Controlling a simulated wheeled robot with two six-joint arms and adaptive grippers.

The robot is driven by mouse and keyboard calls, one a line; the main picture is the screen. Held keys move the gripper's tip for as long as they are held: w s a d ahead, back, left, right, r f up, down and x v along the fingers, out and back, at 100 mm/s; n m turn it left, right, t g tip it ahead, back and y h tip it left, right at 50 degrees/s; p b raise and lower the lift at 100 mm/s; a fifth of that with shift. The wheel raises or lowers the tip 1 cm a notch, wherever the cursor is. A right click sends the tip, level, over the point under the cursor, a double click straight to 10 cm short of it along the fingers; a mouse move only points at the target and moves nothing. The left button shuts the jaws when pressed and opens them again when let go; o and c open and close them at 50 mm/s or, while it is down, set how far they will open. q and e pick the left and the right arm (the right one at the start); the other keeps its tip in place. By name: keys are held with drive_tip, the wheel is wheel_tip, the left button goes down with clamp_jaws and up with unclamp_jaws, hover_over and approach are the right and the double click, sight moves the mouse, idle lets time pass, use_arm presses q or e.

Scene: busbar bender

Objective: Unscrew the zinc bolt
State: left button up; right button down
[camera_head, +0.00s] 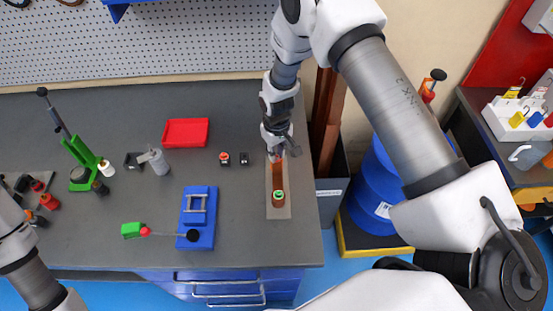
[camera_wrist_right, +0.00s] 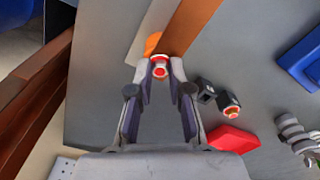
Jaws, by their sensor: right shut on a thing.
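My right gripper (camera_head: 276,155) reaches down at the far end of a copper busbar (camera_head: 278,178), which lies on a grey plate (camera_head: 285,211). In the wrist view my right gripper (camera_wrist_right: 160,72) is shut on a small silver piece with red rings (camera_wrist_right: 160,66), which I take for the zinc bolt. The fingers hide it in the head view. An orange part (camera_wrist_right: 152,43) shows just beyond it, beside the busbar (camera_wrist_right: 190,25). A green-topped bolt (camera_head: 278,195) stands at the near end of the busbar. My left arm shows at the lower left; its gripper is out of view.
Two small dark-based pieces (camera_head: 234,158) stand left of the busbar. A red tray (camera_head: 186,132) and a blue device with a lever (camera_head: 198,232) are farther left. A blue barrel (camera_head: 372,185) stands beyond the bench's right edge. Bench around the plate is mostly clear.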

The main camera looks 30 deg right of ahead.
drive_tip(key=shift+n, duration=1.1)
drive_tip(key=n, duration=0.4)
drive_tip(key=shift+n, duration=0.8)
drive_tip(key=n+b, duration=0.1)
drive_tip(key=n, duration=0.4)
drive_tip(key=shift+n, duration=0.4)
drive_tip(key=c, duration=1.4)
unclamp_jaws()
drive_tip(key=shift+o, duration=0.2)
